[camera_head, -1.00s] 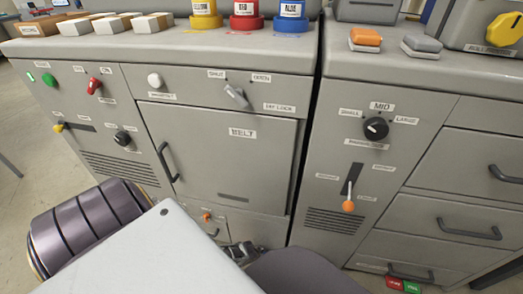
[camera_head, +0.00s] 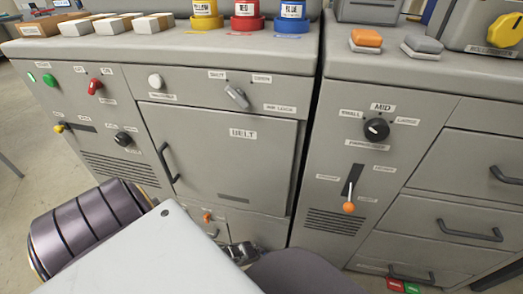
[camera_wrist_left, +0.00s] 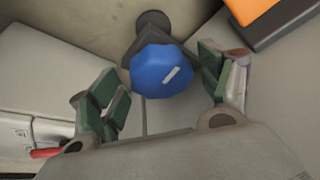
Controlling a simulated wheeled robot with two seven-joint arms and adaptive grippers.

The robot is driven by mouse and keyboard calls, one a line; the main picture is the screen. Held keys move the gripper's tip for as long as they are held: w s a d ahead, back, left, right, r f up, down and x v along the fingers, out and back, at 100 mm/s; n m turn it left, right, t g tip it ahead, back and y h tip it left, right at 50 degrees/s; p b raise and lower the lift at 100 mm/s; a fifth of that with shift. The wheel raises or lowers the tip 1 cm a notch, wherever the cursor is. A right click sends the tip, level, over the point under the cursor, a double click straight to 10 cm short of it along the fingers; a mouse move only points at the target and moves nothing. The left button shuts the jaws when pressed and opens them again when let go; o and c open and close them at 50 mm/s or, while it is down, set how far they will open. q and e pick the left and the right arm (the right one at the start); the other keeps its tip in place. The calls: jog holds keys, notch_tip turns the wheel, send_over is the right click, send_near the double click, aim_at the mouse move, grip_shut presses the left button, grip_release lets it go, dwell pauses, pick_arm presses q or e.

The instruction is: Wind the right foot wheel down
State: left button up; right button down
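A blue many-sided wheel (camera_wrist_left: 160,72) with a short white mark on its face sits on a dark grey mount in the left wrist view. My left gripper (camera_wrist_left: 164,68) is open, with one green-padded finger on each side of the wheel. The left finger is very close to the wheel's edge; I cannot tell whether it touches. The right finger stands slightly apart from it. In the head view the wheel is hidden, and only a small dark part of a gripper shows low at the cabinet. My right gripper is in neither view.
The grey cabinet with the belt door (camera_head: 225,160) stands in front, beside a second cabinet with an orange-tipped lever (camera_head: 349,207) and drawers. Red (camera_head: 395,285) and green (camera_head: 412,288) pieces lie low at the right. An orange block (camera_wrist_left: 250,8) shows at the wrist view's upper right.

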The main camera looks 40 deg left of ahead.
pick_arm(q)
jog(key=shift+w, duration=0.1)
jog(key=shift+r, duration=0.1)
dwell(0.6)
jog(key=shift+d+n+y, duration=0.1)
jog(key=shift+n+y, duration=0.3)
jog(key=shift+n, duration=0.6)
